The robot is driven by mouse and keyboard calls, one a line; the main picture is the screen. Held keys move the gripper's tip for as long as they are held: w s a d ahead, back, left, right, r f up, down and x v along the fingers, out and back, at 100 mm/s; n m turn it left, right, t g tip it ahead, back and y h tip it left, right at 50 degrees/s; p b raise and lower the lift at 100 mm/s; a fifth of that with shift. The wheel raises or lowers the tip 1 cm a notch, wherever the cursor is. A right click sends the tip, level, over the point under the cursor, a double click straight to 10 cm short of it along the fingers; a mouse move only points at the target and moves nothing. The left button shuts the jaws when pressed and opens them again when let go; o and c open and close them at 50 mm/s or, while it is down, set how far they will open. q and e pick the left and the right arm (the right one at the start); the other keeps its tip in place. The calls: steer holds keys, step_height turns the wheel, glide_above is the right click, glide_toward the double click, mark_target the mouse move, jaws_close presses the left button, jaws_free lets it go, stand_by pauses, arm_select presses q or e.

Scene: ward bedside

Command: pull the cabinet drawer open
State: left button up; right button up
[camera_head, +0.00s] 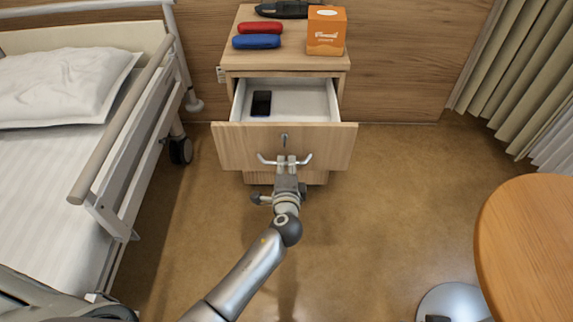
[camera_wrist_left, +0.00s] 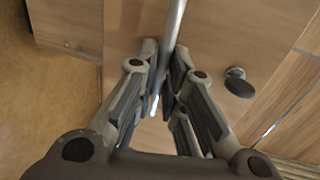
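The bedside cabinet's wooden drawer (camera_head: 232,146) stands pulled well out, with its white inside showing. A dark phone-like object (camera_head: 261,103) lies in it at the left. My left gripper (camera_head: 287,161) is at the metal bar handle (camera_head: 304,160) on the drawer front. In the left wrist view, the fingers (camera_wrist_left: 165,62) are closed around the handle bar (camera_wrist_left: 174,22), one on each side. A small dark lock knob (camera_wrist_left: 238,83) on the drawer front shows beside them. My right gripper is in neither view.
On the cabinet top (camera_head: 285,61) are a red case (camera_head: 262,28), a blue case (camera_head: 256,42), an orange box (camera_head: 326,31) and a dark item at the back. A bed (camera_head: 50,200) stands left, a round table (camera_head: 530,245) right. The floor between is clear.

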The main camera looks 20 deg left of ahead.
arm_select(q)
steer(key=o, duration=0.3)
steer(key=v, duration=1.2)
stand_by(0.3)
